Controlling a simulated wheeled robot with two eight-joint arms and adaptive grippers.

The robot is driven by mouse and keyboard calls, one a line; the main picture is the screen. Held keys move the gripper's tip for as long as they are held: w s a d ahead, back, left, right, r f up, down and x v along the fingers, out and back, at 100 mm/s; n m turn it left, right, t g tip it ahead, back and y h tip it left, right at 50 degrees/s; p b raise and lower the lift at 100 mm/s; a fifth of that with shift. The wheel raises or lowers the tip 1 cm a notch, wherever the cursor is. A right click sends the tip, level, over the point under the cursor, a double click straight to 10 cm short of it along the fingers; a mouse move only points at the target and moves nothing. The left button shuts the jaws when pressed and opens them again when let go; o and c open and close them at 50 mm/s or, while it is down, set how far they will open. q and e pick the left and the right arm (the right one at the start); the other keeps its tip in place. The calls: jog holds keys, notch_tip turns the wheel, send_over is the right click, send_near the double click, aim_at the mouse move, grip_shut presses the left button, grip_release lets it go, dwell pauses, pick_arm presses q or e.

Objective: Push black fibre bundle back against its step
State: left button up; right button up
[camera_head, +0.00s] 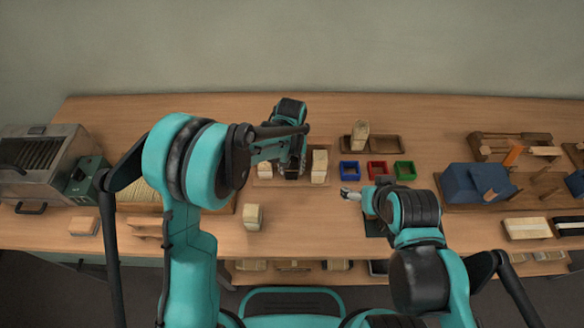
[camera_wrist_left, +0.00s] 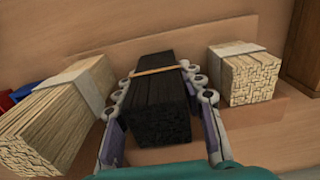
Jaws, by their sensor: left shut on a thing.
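The black fibre bundle (camera_wrist_left: 158,110), tied with a tan band, lies between the fingers of my left gripper (camera_wrist_left: 160,88) in the left wrist view. The fingers press on its two sides. In the head view my left gripper (camera_head: 291,168) hangs over the wooden holder (camera_head: 307,181) and mostly hides the bundle. The step is a raised wooden strip (camera_wrist_left: 115,60) behind the bundle; whether the bundle's far end touches it is unclear. My right gripper (camera_head: 350,195) is away to the right, its jaws too small to judge.
Pale wrapped bundles stand on both sides, one left (camera_wrist_left: 65,110) and one right (camera_wrist_left: 245,78) in the wrist view. Another pale bundle (camera_head: 253,216) stands in front. Blue (camera_head: 349,171), red (camera_head: 377,171) and green (camera_head: 404,170) bins are to the right.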

pick_arm(q)
jog(key=shift+w, duration=0.4)
jog(key=o, duration=1.3)
jog(key=shift+w, duration=0.1)
notch_tip(320, 180, up, 12)
